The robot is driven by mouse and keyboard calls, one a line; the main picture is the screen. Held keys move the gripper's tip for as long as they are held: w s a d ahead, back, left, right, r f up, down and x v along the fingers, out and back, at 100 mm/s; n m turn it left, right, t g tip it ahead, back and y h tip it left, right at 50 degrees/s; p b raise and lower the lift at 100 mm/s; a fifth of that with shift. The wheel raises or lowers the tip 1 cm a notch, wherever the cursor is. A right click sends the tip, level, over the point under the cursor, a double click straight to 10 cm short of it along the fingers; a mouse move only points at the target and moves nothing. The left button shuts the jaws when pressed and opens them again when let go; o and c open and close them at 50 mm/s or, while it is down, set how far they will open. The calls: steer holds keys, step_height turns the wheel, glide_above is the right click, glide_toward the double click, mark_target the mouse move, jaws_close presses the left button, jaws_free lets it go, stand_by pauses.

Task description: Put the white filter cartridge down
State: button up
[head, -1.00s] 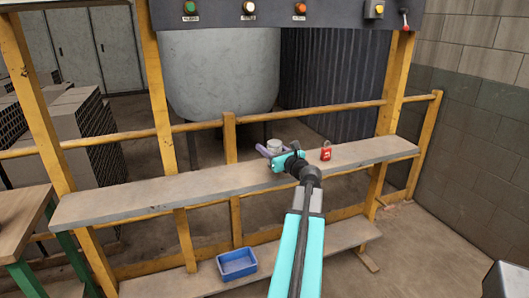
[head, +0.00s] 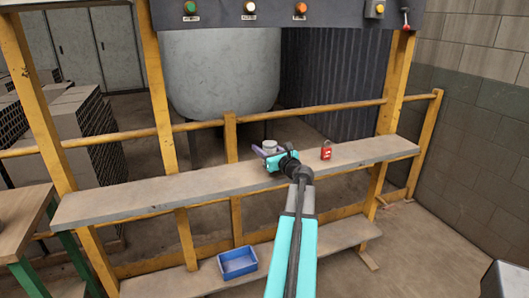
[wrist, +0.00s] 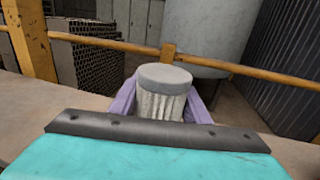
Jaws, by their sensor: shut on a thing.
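The white filter cartridge (wrist: 162,98) is a pleated white cylinder with a grey cap, upright between the two purple fingers of my gripper (wrist: 160,105) in the wrist view. In the head view the cartridge (head: 270,145) shows as a small pale cap above my gripper (head: 264,153). My gripper is shut on it over the upper grey shelf (head: 150,195). The cartridge's lower end is hidden behind my gripper, so I cannot tell whether it touches the shelf.
A red padlock (head: 326,150) stands on the shelf to the right of my gripper. A blue bin (head: 238,262) sits on the lower shelf (head: 190,282). A yellow rail (head: 300,112) runs behind the upper shelf. The shelf's left part is clear.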

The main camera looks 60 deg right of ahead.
steer(key=shift+f, duration=0.9)
steer(key=shift+f, duration=0.15)
steer(key=o, duration=1.1)
steer(key=b+v, duration=0.1)
steer(key=v, duration=1.1)
steer(key=shift+b, duration=0.3)
